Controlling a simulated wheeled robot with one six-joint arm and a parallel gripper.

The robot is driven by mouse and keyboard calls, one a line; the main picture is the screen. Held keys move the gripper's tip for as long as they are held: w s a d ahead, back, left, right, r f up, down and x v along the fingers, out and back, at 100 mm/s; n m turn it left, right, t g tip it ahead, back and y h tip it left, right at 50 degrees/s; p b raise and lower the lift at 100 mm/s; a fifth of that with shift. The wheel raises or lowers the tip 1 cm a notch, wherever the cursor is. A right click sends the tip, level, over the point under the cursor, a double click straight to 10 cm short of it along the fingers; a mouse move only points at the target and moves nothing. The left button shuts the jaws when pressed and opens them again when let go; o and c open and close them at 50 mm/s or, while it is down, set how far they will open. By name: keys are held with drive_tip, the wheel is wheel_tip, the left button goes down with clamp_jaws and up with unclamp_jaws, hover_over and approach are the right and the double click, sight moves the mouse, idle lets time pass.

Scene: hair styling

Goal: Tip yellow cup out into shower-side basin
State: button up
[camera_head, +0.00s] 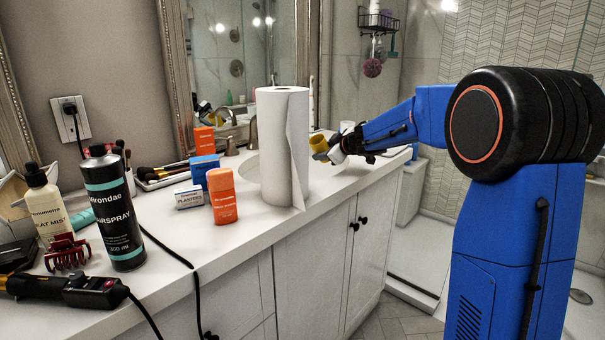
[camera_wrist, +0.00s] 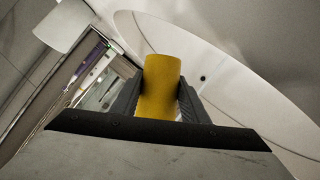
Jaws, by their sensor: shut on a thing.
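The yellow cup (camera_head: 319,143) is held in the air over the counter, to the right of the paper roll, and looks tilted in the head view. My gripper (camera_head: 335,151) is shut on it. In the wrist view the cup (camera_wrist: 161,87) sits between the two dark fingers. The white basin (camera_head: 249,172) is sunk into the counter, mostly hidden behind the paper roll. Its curved wall (camera_wrist: 225,85) shows behind and right of the cup in the wrist view. I cannot see into the cup.
A tall paper roll (camera_head: 283,145) stands at the basin's front edge, left of my gripper. An orange stick (camera_head: 222,197), a blue box (camera_head: 204,169), a black hairspray can (camera_head: 114,212) and a curling tool (camera_head: 68,290) crowd the left counter. A faucet (camera_head: 253,132) stands behind.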

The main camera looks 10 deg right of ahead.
drive_tip(key=shift+s+a+r+n+t+h, duration=0.2)
drive_tip(key=shift+a+r+n+t+h, duration=0.1)
drive_tip(key=shift+r+n+h, duration=0.4)
drive_tip(key=shift+f, duration=0.15)
drive_tip(key=shift+n, duration=0.3)
drive_tip(key=shift+f+n+t, duration=0.1)
drive_tip(key=shift+n+t, duration=0.2)
drive_tip(key=shift+n+h, duration=0.3)
idle(0.3)
drive_tip(key=shift+r+n+t, duration=0.3)
drive_tip(key=shift+r+n, duration=0.15)
drive_tip(key=shift+n, duration=0.15)
drive_tip(key=shift+r+h, duration=0.15)
drive_tip(key=shift+h, duration=0.15)
idle(0.3)
